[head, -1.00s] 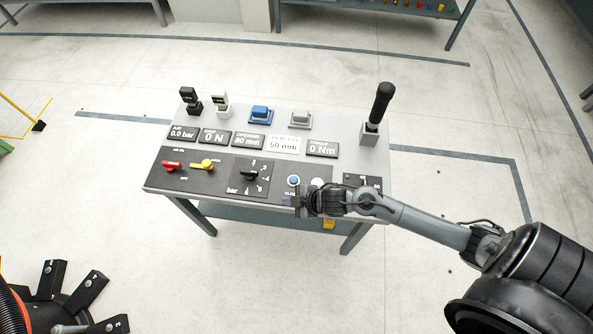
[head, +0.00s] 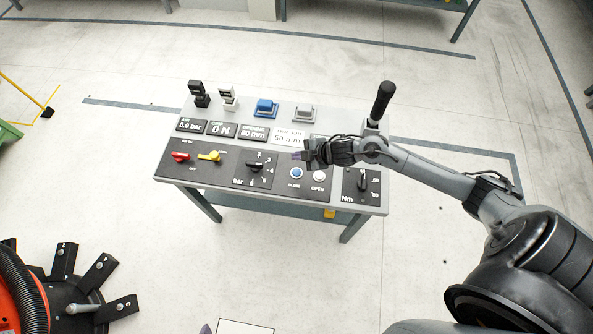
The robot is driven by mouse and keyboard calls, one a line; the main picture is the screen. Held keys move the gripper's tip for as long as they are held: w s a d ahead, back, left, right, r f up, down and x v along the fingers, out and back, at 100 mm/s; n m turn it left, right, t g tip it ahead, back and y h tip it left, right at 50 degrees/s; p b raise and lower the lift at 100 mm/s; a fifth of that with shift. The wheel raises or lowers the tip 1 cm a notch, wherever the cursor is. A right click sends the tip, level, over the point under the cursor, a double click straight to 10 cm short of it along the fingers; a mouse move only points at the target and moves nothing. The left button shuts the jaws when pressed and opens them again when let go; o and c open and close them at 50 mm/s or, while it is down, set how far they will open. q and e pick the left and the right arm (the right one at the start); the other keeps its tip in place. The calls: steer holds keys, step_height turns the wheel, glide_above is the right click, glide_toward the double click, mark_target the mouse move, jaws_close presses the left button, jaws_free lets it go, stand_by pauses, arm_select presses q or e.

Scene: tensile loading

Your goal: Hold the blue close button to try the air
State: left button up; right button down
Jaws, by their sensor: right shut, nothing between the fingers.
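The blue close button (head: 296,173) sits on the dark front panel of the console (head: 225,183), with CLOSE lettered below it. A white button (head: 319,177) marked OPEN is just right of it. My right gripper (head: 299,155) is shut and empty. In the picture its tips are just above the blue button, which shows uncovered; the height over the panel is hard to tell. The air display (head: 191,125) reads 0.0 bar, and the opening display (head: 254,133) reads 80 mm. My left gripper is not in view.
A red lever (head: 180,156), a yellow lever (head: 209,156) and a black bar knob (head: 258,166) lie left of the buttons. An Nm knob (head: 362,182) is to the right. A tall black-handled lever (head: 382,102) stands at the back right, close to my right arm.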

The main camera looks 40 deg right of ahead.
steer(key=shift+f, duration=0.2)
steer(key=b, duration=0.7)
glide_above(299, 173)
step_height(299, 173, down, 6)
steer(key=shift+f, duration=0.2)
steer(key=shift+f+b, duration=0.7)
steer(key=shift+f, duration=0.3)
steer(key=shift+f, duration=0.15)
stand_by(0.7)
steer(key=shift+f, duration=0.3)
